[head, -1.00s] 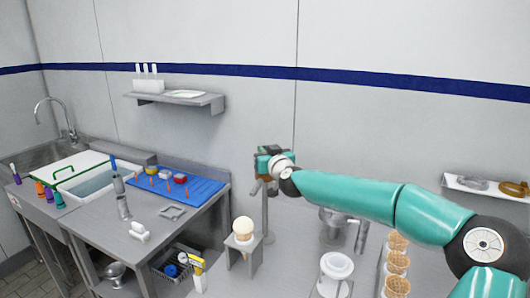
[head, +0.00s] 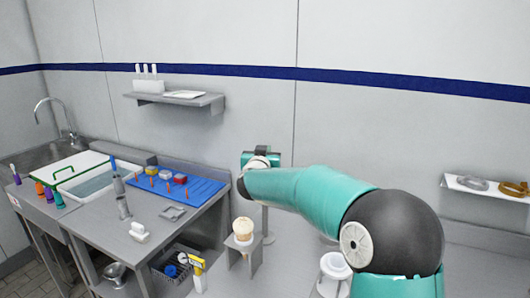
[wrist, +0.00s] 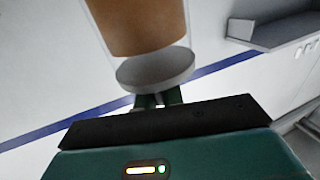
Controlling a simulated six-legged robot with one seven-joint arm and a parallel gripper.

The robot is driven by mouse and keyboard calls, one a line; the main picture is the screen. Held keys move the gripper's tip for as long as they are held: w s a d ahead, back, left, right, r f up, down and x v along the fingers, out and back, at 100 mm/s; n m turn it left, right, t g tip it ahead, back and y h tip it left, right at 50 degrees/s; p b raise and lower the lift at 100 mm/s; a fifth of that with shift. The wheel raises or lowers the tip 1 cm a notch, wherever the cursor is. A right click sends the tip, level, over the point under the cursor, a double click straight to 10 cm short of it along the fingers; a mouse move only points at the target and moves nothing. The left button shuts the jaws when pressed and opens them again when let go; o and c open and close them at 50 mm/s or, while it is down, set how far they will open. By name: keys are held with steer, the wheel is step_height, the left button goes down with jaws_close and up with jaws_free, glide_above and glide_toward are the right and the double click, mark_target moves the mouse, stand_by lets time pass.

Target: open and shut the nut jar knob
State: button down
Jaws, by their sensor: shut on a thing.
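In the wrist view, the nut jar (wrist: 138,25) is a clear cylinder with brown contents and a round grey end piece (wrist: 155,68). My gripper (wrist: 158,99) has its dark green fingers close together against that grey end. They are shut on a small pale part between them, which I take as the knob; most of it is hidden. In the head view, my gripper (head: 261,158) is at the top of a thin grey stand (head: 265,218), in front of the back wall. My arm and gripper hide the jar there.
An ice cream cone (head: 243,230) stands in a small metal holder below my gripper. A white round container (head: 335,268) is on the counter beside my arm. A wall shelf (head: 180,102) is to the left, and another (head: 485,188) with rings to the right.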

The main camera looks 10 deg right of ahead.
steer(key=shift+m+g+h, duration=0.4)
steer(key=shift+m+h, duration=0.3)
steer(key=shift+h, duration=0.3)
steer(key=c, duration=1.5)
jaws_free()
steer(key=shift+w+d+f, duration=0.1)
steer(key=v, duration=1.4)
